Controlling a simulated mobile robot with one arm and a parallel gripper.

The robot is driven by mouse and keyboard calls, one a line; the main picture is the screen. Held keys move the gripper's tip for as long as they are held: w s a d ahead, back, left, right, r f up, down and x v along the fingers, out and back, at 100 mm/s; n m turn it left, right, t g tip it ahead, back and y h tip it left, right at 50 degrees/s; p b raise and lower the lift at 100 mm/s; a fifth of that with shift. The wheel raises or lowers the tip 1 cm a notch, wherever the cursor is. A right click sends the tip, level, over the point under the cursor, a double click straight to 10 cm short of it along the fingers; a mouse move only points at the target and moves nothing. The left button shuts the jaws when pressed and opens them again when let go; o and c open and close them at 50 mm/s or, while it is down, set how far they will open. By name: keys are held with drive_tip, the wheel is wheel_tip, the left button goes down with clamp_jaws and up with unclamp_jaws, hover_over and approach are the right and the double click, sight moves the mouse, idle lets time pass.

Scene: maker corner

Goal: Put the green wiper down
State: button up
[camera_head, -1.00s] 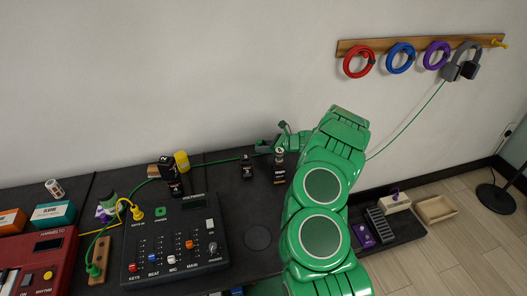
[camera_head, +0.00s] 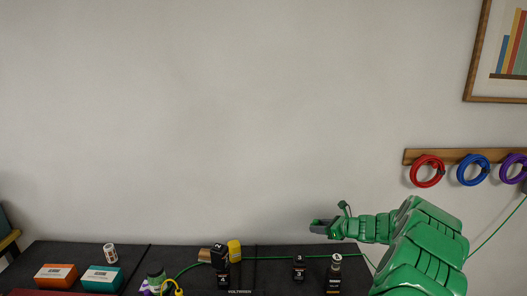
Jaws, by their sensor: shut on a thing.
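My gripper (camera_head: 322,228) is at the end of my green arm, right of the middle in the head view. It is shut and points left, above the back part of the dark worktop (camera_head: 270,282). The green wiper is held in its jaws, but it is too small and dark here to make out its shape. The gripper looks clear of both.
A black bottle marked 4 (camera_head: 221,268) and a yellow item (camera_head: 234,251) stand left of the gripper. An orange box (camera_head: 55,277), a teal box (camera_head: 102,279) and a white cylinder (camera_head: 110,253) are at left. A green cable crosses the worktop. Red (camera_head: 427,171) and blue coils (camera_head: 473,172) hang at right.

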wheel_tip(320, 180, up, 15)
drive_tip(key=a+m+t+h, duration=0.2)
drive_tip(key=m+h, duration=0.1)
drive_tip(key=s+r+m+t+h, duration=0.2)
drive_tip(key=s+r, duration=0.4)
drive_tip(key=s, duration=0.4)
drive_tip(key=shift+r+m+h, duration=0.3)
drive_tip(key=shift+m+h, duration=0.3)
drive_tip(key=shift+m, duration=0.1)
hover_over(268, 274)
wheel_tip(268, 274, down, 26)
drive_tip(key=shift+f, duration=4)
